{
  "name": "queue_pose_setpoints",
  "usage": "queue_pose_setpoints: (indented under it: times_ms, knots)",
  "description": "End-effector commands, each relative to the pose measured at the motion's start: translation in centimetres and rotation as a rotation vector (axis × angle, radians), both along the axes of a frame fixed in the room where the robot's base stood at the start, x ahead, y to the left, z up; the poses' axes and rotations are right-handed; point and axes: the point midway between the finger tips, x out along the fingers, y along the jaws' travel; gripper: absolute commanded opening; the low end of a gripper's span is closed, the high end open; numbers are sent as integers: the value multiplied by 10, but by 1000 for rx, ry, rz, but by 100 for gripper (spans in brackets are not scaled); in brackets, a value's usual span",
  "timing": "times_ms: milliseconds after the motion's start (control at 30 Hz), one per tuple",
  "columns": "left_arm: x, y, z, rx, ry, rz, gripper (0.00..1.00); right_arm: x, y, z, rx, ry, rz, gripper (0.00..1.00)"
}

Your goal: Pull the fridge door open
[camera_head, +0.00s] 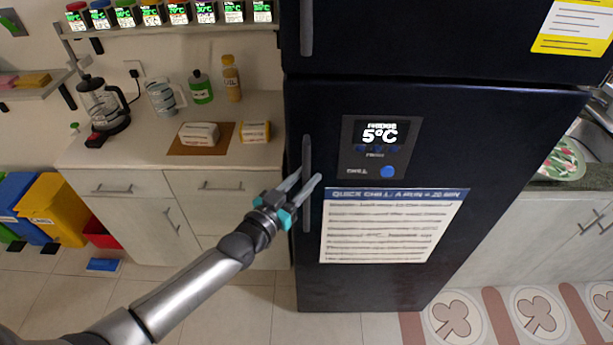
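The dark fridge door (440,160) fills the middle of the head view and looks closed against the body. A long vertical door handle (307,165) runs near its left edge. My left gripper (303,183) is at the handle's lower part, with its two pale fingers apart and pointing up and right. The fingers seem to lie to either side of the handle; whether they touch it cannot be told. My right gripper is not in view.
Yellow and blue bins (60,208) are on the floor at far left. The upper freezer door (420,40) is above. Floor in front is clear.

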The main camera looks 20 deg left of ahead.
Motion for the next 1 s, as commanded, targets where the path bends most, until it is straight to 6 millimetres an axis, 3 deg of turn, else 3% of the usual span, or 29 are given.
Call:
queue_pose_setpoints:
  times_ms: [433, 733, 1000]
  knots:
    - [8, -3, 0, 0, 0, -1, 35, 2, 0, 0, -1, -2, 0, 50]
    - [8, -3, 0, 0, 0, -1, 2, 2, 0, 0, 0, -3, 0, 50]
    - [8, -3, 0, 0, 0, 0, 0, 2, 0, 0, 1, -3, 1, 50]
